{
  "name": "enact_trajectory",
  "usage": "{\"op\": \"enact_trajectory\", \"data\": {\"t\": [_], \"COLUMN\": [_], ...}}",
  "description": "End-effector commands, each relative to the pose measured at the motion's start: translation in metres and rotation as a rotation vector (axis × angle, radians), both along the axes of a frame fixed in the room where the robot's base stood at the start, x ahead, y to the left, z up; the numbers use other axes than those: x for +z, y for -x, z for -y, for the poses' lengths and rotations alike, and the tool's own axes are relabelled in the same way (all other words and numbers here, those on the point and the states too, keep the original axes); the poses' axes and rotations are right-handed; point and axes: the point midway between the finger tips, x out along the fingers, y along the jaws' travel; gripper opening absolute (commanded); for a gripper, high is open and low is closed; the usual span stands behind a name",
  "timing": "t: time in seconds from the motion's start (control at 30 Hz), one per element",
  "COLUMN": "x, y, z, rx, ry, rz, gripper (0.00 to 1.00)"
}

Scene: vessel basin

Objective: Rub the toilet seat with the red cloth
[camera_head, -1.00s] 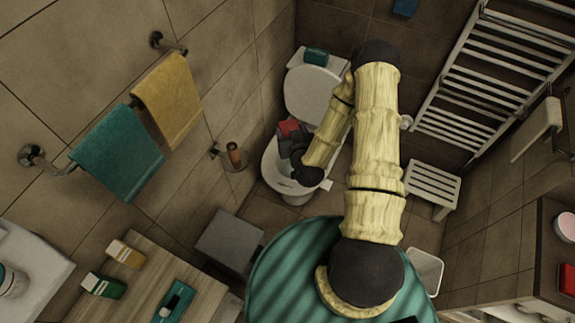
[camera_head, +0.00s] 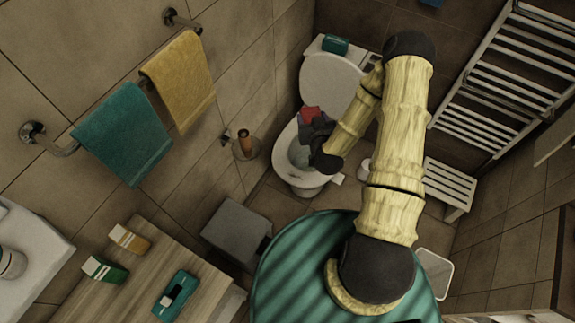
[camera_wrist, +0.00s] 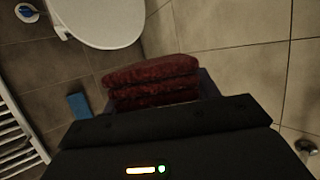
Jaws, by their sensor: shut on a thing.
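The red cloth (camera_head: 313,113) is a dark red folded pad held at the tip of my gripper (camera_head: 318,126). It also shows in the wrist view (camera_wrist: 152,82) as stacked, fuzzy layers in front of the gripper (camera_wrist: 160,108), which is shut on it. The white toilet has its lid (camera_head: 328,82) raised against the cistern. The toilet seat (camera_head: 281,158) is the pale ring around the bowl. My gripper and the cloth are over the seat's back left part, near the lid. I cannot tell whether the cloth touches the seat. My gripper and forearm hide its right side.
A roll holder (camera_head: 244,146) is on the left wall, with yellow (camera_head: 180,82) and teal towels (camera_head: 122,139) nearby. A white stool (camera_head: 450,188) and a towel radiator (camera_head: 490,90) are at the right.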

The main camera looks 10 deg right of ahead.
Motion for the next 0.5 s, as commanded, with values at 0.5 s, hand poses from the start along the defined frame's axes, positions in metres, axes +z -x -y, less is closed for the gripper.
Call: {"op": "enact_trajectory", "data": {"t": [0.5], "x": [-0.100], "y": [-0.030], "z": [-0.020], "rx": [0.110], "ry": [0.000], "rz": [0.002], "gripper": [0.34]}}
